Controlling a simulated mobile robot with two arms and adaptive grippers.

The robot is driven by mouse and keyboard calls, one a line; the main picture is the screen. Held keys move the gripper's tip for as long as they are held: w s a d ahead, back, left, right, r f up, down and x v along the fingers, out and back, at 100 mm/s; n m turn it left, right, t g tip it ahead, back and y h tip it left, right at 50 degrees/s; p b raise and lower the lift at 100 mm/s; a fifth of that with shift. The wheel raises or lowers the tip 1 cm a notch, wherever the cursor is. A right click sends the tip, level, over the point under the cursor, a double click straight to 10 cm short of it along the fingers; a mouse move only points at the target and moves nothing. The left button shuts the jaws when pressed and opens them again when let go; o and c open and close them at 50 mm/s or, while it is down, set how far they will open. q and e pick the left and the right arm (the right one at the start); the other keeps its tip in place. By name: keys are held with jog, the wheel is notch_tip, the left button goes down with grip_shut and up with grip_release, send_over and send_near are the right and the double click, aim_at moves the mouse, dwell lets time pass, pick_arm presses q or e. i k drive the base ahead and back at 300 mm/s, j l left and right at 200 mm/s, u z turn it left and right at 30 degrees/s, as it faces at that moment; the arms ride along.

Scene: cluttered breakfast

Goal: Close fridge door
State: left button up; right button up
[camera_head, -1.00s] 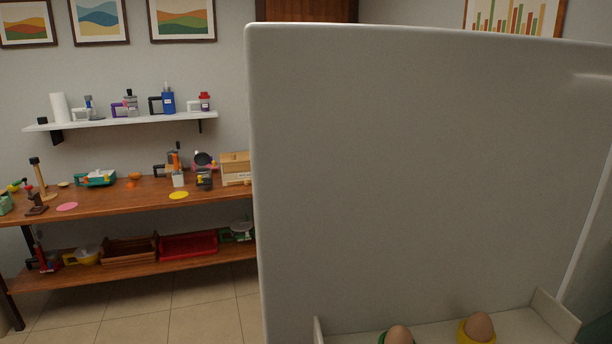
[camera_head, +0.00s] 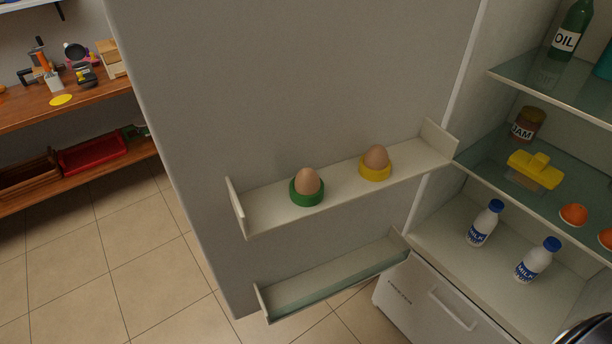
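The fridge door (camera_head: 290,90) stands open, its inner side facing me, hinged on the right at the fridge body. Its upper door shelf (camera_head: 335,185) holds an egg in a green cup (camera_head: 307,188) and an egg in a yellow cup (camera_head: 376,163). Its lower door shelf (camera_head: 330,282) looks empty. The open fridge interior (camera_head: 440,225) is at the right. Neither of my grippers can be made out. A dark rounded shape is cut off at the bottom right corner; I cannot tell what it is.
Inside the fridge are two milk bottles (camera_head: 485,223), a jam jar (camera_head: 527,124), a yellow butter dish (camera_head: 535,170), an oil bottle (camera_head: 571,30) and orange-red round items (camera_head: 573,214). A drawer (camera_head: 440,305) is below. A wooden table (camera_head: 70,104) stands far left. The tiled floor (camera_head: 110,260) between is clear.

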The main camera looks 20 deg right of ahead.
aim_at(236, 98)
jog(key=i+j+z, duration=0.15)
jog(key=j+z, duration=0.35)
jog(key=i+j+z, duration=0.25)
jog(key=z, duration=0.2)
jog(key=i+j+z, duration=0.2)
jog(key=j+z, duration=0.25)
jog(key=i+j+z, duration=0.1)
jog(key=j+z, duration=1.3)
jog(key=j, duration=0.15)
jog(key=j+z, duration=0.6)
jog(key=k+j, duration=0.05)
